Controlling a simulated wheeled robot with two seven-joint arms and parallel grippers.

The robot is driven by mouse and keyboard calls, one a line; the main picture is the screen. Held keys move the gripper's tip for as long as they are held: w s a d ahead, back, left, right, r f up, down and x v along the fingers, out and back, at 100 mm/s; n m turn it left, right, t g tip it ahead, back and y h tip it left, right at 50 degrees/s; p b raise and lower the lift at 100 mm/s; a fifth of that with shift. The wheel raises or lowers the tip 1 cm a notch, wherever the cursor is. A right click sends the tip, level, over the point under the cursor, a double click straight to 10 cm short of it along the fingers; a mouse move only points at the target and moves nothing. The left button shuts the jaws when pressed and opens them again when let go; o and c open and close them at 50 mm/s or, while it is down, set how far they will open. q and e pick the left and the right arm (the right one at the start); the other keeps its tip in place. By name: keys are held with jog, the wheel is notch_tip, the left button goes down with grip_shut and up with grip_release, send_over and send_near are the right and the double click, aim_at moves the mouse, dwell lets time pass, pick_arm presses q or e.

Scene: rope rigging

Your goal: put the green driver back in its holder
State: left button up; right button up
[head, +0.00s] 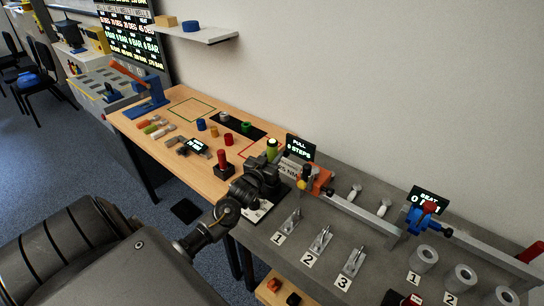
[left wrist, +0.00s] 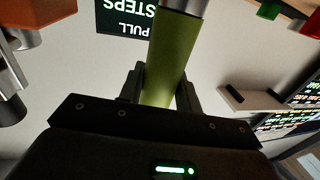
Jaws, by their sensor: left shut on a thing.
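The green driver (head: 272,146) stands up out of my left gripper (head: 268,168) in the head view, beside the edge where the wooden bench meets the grey one. In the left wrist view its green handle (left wrist: 167,62) runs between the two dark fingers, with a grey metal end at the top of the picture. My left gripper is shut on this handle. The driver's lower part is hidden by the gripper and wrist. I cannot make out its holder with certainty. My right gripper is not in view.
A red-handled tool (head: 222,159) stands upright in a dark block left of my gripper. An orange block (head: 321,180) and a black PULL display (head: 301,147) stand close on the right. Numbered metal fittings (head: 320,240) line the grey bench. Coloured cylinders (head: 201,124) stand further left.

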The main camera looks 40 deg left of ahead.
pick_arm(q)
jog(key=shift+s+r+p, duration=0.1)
jog(key=shift+p, duration=0.2)
dwell(0.8)
jog(key=shift+f, duration=0.25)
jog(key=shift+f+b, duration=0.75)
jog(key=shift+f, duration=0.1)
jog(key=shift+f+b, duration=1.15)
jog(key=shift+f, duration=0.8)
jog(key=o, duration=1.3)
jog(key=shift+c, duration=0.2)
jog(key=shift+d+f, duration=0.1)
